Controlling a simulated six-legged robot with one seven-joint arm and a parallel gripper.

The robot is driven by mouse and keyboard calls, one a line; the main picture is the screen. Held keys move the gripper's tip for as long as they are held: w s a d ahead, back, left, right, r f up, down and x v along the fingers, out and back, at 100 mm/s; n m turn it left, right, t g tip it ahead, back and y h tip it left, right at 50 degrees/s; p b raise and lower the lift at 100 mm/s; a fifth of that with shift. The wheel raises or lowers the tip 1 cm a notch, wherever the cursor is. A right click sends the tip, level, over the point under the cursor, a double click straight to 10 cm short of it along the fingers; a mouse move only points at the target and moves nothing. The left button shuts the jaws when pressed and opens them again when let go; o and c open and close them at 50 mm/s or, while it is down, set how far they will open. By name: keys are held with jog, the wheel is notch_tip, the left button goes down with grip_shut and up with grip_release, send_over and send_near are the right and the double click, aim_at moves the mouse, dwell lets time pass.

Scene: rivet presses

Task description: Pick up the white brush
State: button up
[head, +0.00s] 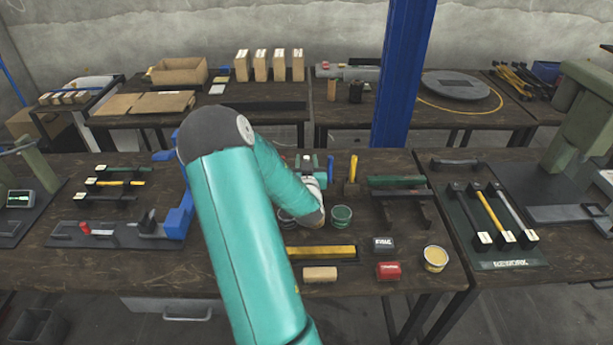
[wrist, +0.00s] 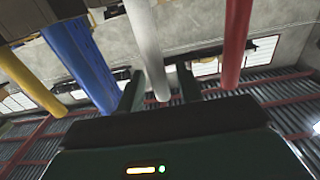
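The white brush shows in the wrist view as a smooth white handle (wrist: 145,45) whose free end lies in front of my gripper. My gripper (wrist: 158,76) has two dark green fingers, one on each side of the white handle. A gap shows beside the left finger, so it looks open around the handle and not closed on it. The bristle end is out of view. In the head view my teal arm reaches over the middle of the near bench and hides much of the spot around my gripper.
Blue (wrist: 80,60) and yellow (wrist: 28,78) handles stand on one side of the white one, a red handle (wrist: 236,45) on the other. In the head view a green tin (head: 341,217), a yellow bar (head: 321,252) and a red block (head: 388,270) lie nearby. A blue post (head: 402,80) rises behind.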

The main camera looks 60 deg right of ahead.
grip_shut()
